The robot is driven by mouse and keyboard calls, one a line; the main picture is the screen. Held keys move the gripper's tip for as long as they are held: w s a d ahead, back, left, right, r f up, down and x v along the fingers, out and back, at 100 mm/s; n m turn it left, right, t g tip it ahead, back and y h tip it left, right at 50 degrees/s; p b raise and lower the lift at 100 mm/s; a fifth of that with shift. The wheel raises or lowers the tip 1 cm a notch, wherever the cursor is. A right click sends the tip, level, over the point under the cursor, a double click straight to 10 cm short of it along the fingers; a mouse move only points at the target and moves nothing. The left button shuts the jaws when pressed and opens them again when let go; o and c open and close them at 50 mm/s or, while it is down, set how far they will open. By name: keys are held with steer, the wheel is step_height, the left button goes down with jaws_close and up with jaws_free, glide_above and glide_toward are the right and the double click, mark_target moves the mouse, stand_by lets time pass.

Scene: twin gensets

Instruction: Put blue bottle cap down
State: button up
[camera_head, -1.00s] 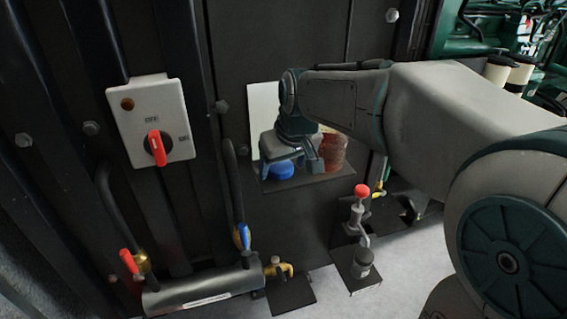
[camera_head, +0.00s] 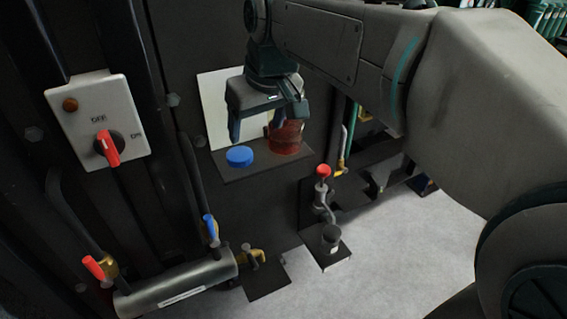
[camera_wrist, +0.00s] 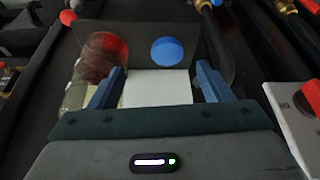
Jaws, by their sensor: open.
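The blue bottle cap (camera_head: 240,156) lies on a small dark shelf (camera_head: 228,173) on the wall, left of a red-brown jar (camera_head: 286,137). In the wrist view the cap (camera_wrist: 167,51) shows as a blue disc on the shelf, beyond the fingertips and between their lines. My gripper (camera_head: 256,130) is open and empty, above and apart from the cap. Its two blue fingers also show spread in the wrist view (camera_wrist: 162,75). The jar (camera_wrist: 103,55) stands near the left finger there.
A white panel (camera_head: 220,97) stands behind the shelf. A grey switch box (camera_head: 97,120) with a red knob is on the left. Below are a pipe manifold (camera_head: 177,289) and a red-topped valve (camera_head: 323,172). Clear floor (camera_head: 400,250) lies at the lower right.

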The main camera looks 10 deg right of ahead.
steer(key=s+d+f+m, duration=0.2)
steer(key=s+d+f, duration=0.3)
steer(key=f, duration=0.3)
steer(key=s+d+f+m+g+h, duration=0.1)
steer(key=s+d+f+m, duration=0.1)
steer(key=s+d+f, duration=0.3)
steer(key=s+f, duration=0.3)
steer(key=f, duration=0.1)
steer(key=shift+s+m+h, duration=0.3)
steer(key=shift+a+r, duration=0.1)
